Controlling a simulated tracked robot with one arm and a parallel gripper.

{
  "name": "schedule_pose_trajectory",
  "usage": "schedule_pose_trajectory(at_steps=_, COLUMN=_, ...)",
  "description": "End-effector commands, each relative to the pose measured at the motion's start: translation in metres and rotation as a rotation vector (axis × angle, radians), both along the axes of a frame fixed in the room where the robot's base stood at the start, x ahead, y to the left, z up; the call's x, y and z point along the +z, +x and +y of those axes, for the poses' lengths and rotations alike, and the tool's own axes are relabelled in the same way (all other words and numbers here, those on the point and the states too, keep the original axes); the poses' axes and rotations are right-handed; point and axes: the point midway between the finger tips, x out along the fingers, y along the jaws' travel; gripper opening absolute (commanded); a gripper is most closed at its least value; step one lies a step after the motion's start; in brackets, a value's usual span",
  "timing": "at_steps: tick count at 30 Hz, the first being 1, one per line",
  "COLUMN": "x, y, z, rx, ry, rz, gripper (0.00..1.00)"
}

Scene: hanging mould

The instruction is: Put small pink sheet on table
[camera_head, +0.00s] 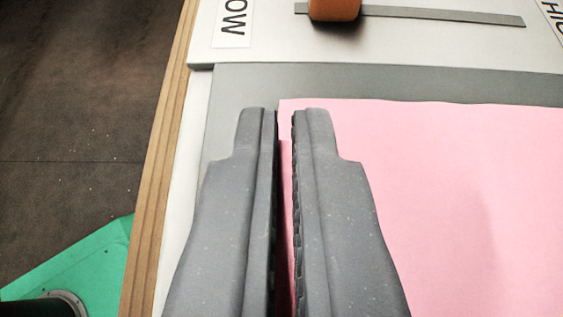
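A pink sheet (450,200) lies on the grey panel of the table at the right. Its far edge and far left corner show, and it runs out of view at the right and bottom. My gripper (285,115) is over the sheet's left edge, with its two grey fingers pointing away from me. The fingers are close together with a narrow gap between them. Pink shows in the gap, darker from a little behind the tips. I cannot tell whether the fingers pinch the sheet. The fingers hide part of the sheet's left side.
The table's wooden edge (160,160) runs along the left, with dark floor (70,90) beyond it. A green surface (70,265) is at the lower left. At the back are an orange knob (334,9) on a grey slot (450,15) and a white label (233,22).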

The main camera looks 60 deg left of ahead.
Motion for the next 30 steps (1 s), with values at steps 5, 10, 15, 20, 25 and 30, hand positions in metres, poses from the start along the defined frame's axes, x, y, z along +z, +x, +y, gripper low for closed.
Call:
schedule_pose_trajectory(at_steps=5, x=-0.001, y=0.000, z=0.000, rx=0.000, ry=0.000, rz=0.000, gripper=0.09)
schedule_pose_trajectory(at_steps=10, x=-0.001, y=0.000, z=-0.001, rx=-0.001, ry=0.000, rz=0.000, gripper=0.25)
schedule_pose_trajectory(at_steps=15, x=-0.001, y=0.000, z=-0.001, rx=-0.001, ry=0.000, rz=0.000, gripper=0.25)
schedule_pose_trajectory(at_steps=20, x=0.005, y=0.000, z=-0.001, rx=-0.002, ry=0.000, rz=0.000, gripper=0.25)
schedule_pose_trajectory(at_steps=25, x=0.017, y=0.000, z=-0.001, rx=-0.002, ry=-0.001, rz=0.001, gripper=0.25)
schedule_pose_trajectory(at_steps=30, x=0.032, y=-0.019, z=-0.031, rx=-0.006, ry=0.000, rz=-0.002, gripper=0.25)
